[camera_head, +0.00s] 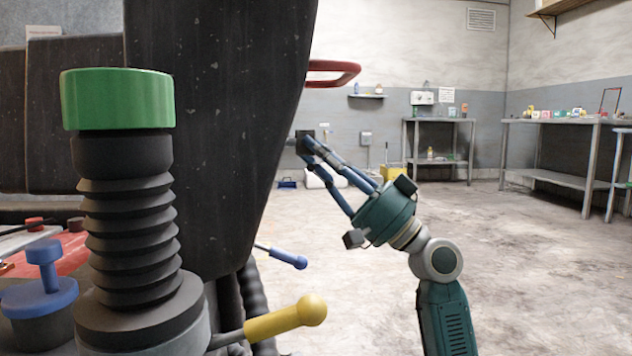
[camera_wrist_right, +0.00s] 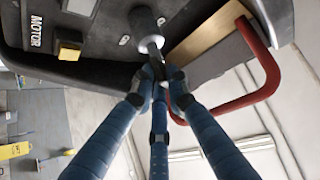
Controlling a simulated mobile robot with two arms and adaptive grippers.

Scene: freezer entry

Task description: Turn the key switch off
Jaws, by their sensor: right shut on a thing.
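The key switch (camera_wrist_right: 143,20) shows in the right wrist view as a grey round body on a dark panel, with a short dark key part (camera_wrist_right: 152,45) standing out from it. My right gripper (camera_wrist_right: 158,75) is shut on this key part; the fingertips cover its outer end, and the key's turn angle is hard to tell. In the head view my right gripper (camera_head: 308,144) reaches to the edge of the big black column, which hides most of the switch and panel. My left gripper is in neither view.
A red bar handle (camera_wrist_right: 268,75) curves close beside my right fingers. The panel also has a yellow button (camera_wrist_right: 69,50) and a MOTOR label (camera_wrist_right: 37,33). Levers with yellow (camera_head: 290,318) and blue (camera_head: 288,258) knobs stand below. Open concrete floor lies right, with workbenches (camera_head: 560,122) behind.

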